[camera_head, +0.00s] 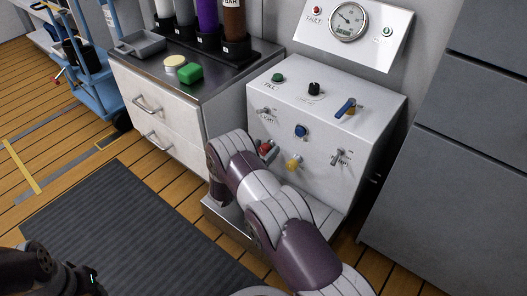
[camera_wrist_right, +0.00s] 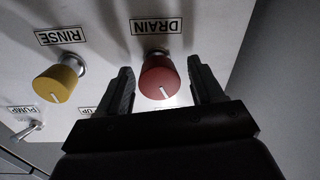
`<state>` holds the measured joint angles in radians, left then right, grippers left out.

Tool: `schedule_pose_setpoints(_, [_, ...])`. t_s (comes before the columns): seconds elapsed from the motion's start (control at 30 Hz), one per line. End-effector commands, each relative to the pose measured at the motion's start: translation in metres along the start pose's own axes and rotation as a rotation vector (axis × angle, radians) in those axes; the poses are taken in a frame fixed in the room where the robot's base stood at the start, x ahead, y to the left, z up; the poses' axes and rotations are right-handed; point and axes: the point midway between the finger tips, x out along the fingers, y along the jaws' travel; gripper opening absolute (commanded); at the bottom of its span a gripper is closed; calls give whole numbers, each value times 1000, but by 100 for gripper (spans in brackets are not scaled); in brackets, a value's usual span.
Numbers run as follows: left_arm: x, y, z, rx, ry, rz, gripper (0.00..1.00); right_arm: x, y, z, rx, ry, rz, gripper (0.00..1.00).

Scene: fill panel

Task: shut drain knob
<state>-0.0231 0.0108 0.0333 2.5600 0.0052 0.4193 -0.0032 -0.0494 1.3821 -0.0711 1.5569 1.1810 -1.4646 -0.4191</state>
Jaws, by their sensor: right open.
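The red drain knob (camera_wrist_right: 160,77) sits under the DRAIN label in the right wrist view, which shows the panel upside down. It is small in the head view (camera_head: 265,148), on the white panel's front. My right gripper (camera_wrist_right: 160,72) is open, with one finger on each side of the red knob. Gaps show between the knob and both fingers. In the head view my right arm largely hides this gripper. A dark part of my left arm (camera_head: 55,272) shows at the lower left; its finger state is unclear.
The yellow rinse knob (camera_wrist_right: 60,82) is beside the red one, with the pump switch (camera_wrist_right: 28,130) near it. A drawer cabinet (camera_head: 165,118) stands to the left.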

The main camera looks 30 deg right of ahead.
Motion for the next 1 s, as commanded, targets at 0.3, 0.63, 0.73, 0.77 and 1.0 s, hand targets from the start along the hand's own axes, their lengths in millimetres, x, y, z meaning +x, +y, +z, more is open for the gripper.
schedule_pose_setpoints(0.3, [0,0,0,0,0,0,43,0,0,0,1,0,0,12])
schedule_pose_setpoints(0.63, [-23,0,-3,0,0,0,43,0,2,-4,326,21,4,11])
schedule_pose_setpoints(0.73, [-24,0,-3,0,0,0,43,0,2,-2,422,27,6,11])
schedule_pose_setpoints(0.77, [-24,0,-3,0,0,0,43,0,2,-2,436,28,6,11])
schedule_pose_setpoints(1.0, [-23,0,-3,0,0,0,43,0,2,-1,447,30,7,11])
